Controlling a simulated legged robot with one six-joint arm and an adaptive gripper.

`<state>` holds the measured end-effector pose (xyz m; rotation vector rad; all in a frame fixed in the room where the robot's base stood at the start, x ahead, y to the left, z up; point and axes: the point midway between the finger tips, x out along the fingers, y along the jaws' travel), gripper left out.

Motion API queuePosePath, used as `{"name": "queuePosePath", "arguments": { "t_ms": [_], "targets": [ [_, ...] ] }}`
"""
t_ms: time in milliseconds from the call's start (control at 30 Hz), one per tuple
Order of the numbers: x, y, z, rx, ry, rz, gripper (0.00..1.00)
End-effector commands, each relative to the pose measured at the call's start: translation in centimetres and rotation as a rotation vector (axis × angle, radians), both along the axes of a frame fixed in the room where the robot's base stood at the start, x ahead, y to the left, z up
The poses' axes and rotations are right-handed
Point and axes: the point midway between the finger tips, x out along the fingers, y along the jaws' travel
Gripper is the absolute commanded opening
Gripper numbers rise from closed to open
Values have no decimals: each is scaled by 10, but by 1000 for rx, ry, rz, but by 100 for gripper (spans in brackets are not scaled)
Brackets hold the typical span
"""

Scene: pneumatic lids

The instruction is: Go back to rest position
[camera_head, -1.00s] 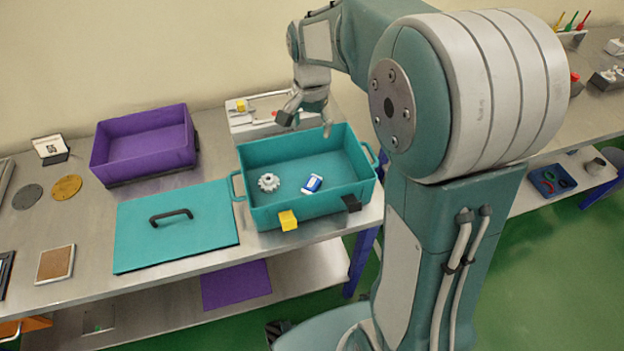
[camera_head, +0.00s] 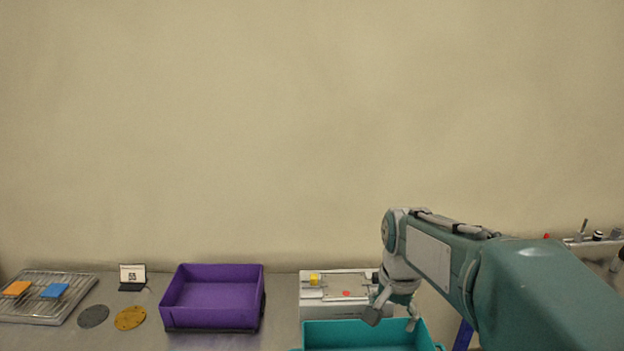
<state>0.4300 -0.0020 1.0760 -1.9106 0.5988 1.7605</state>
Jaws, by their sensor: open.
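My gripper (camera_head: 393,322) is at the lower right of the head view, above the teal bin (camera_head: 345,332). Its fingers are spread and nothing shows between them. My teal and grey arm reaches in from the right edge. Only the upper back part of the teal bin shows; its front and its contents are cut off by the bottom edge.
A purple bin (camera_head: 213,320) stands on the bench left of the teal bin. A grey fixture with a yellow block (camera_head: 314,280) is behind the teal bin. Two discs, a small sign (camera_head: 132,277) and a wire rack (camera_head: 50,308) lie farther left. The plain wall (camera_head: 300,120) fills the upper view.

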Motion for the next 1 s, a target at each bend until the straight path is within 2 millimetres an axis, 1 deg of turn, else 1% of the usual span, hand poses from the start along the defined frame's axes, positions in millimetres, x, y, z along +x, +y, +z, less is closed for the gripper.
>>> {"name": "queuePosePath", "arguments": {
  "t_ms": [33,100,300,467,600,700,800,1000],
  "targets": [
    [-15,0,10,-5,-33,42,87],
    [-32,1,19,-13,-73,104,87],
    [-84,2,36,-49,-183,282,87],
    [-124,2,39,-94,-271,421,87],
    [-155,3,36,-138,-340,534,87],
    [-169,3,32,-165,-373,592,87],
    [-177,3,29,-181,-391,624,87],
    [-179,3,28,-186,-394,635,87]
  ]
}}
